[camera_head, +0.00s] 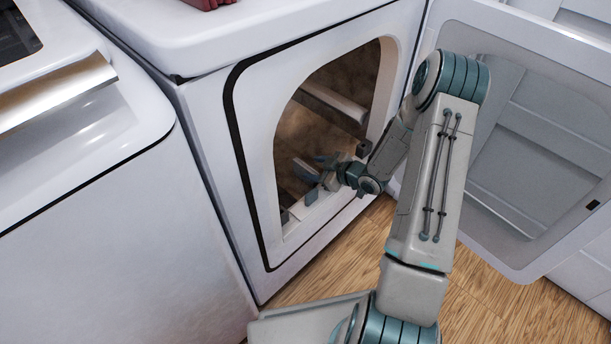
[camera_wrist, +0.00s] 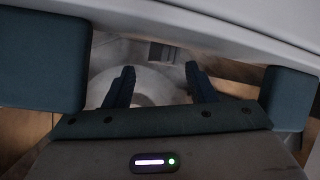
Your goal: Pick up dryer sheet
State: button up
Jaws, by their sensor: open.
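My gripper (camera_head: 318,172) reaches through the round-topped opening of the white dryer (camera_head: 262,120), low inside the drum. In the wrist view its two dark fingers stand apart, and my gripper (camera_wrist: 160,72) is open with nothing held between them. A pale, rounded surface (camera_wrist: 152,90) shows dimly behind and between the fingers; I cannot tell whether it is part of the drum or something lying in it. I cannot make out a dryer sheet for certain in either view. My arm and gripper hide part of the drum floor.
The dryer's opening rim is close around my wrist. The open white dryer door (camera_head: 535,130) stands to the right of my arm. A second white machine (camera_head: 95,190) stands at the left. A dark red object (camera_head: 208,4) rests on the dryer's top. Wooden floor (camera_head: 500,310) lies below.

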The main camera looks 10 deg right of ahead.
aim_at(307, 167)
jog(key=b+x, duration=0.1)
jog(key=x, duration=0.2)
jog(key=shift+a+f, duration=0.1)
grip_shut()
notch_tip(307, 167, up, 10)
jog(key=p, duration=0.5)
